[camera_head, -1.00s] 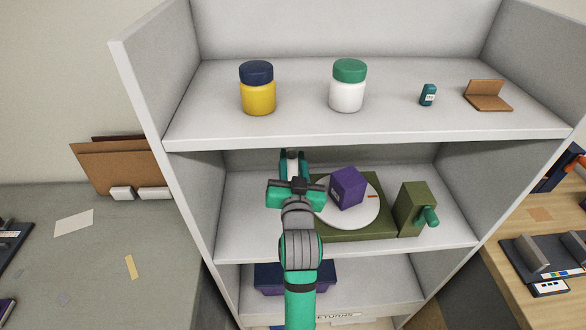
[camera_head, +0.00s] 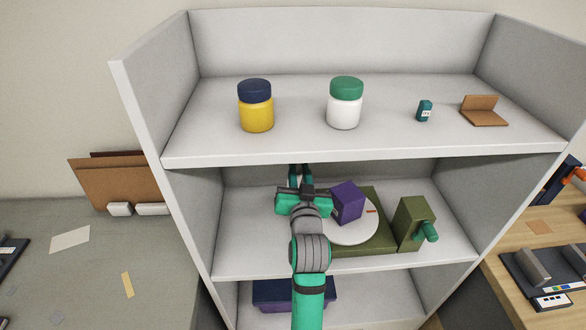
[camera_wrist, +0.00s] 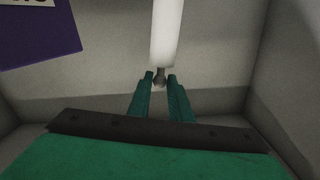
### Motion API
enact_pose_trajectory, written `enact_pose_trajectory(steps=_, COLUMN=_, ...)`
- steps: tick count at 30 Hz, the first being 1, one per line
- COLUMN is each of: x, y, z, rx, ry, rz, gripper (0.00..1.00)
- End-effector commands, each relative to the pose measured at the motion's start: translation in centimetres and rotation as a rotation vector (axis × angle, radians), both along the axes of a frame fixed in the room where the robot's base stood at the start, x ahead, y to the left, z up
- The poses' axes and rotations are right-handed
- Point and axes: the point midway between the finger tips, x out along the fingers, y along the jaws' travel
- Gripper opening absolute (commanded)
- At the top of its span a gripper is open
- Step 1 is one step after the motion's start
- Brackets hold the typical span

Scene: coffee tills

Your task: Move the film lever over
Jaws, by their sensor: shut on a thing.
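A white rod-shaped lever (camera_wrist: 166,35) with a small grey tip shows in the wrist view. I take it to be the film lever. My gripper (camera_wrist: 160,78) has its green fingers closed around the grey tip at the rod's near end. In the head view my gripper (camera_head: 300,172) reaches into the middle shelf, left of a white round disc (camera_head: 352,236) on an olive base (camera_head: 375,246). The lever itself is not visible there, hidden by my arm and the shelf above. A purple box (camera_head: 347,202) stands on the disc.
An olive block with a green crank handle (camera_head: 429,232) stands right of the disc. The upper shelf (camera_head: 300,140) overhangs close above my gripper and holds two jars. The shelf's side walls flank the space. A dark blue tray (camera_head: 293,293) lies on the shelf below.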

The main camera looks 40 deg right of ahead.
Motion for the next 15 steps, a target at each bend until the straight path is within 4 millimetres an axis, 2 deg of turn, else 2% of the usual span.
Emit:
enact_pose_trajectory(steps=7, x=-0.8, y=-1.3, z=-0.3, rx=0.001, ry=0.002, rz=-0.002, gripper=0.06)
enact_pose_trajectory(steps=15, x=-1.0, y=-1.6, z=-0.3, rx=0.0, ry=0.0, rz=-0.001, gripper=0.06)
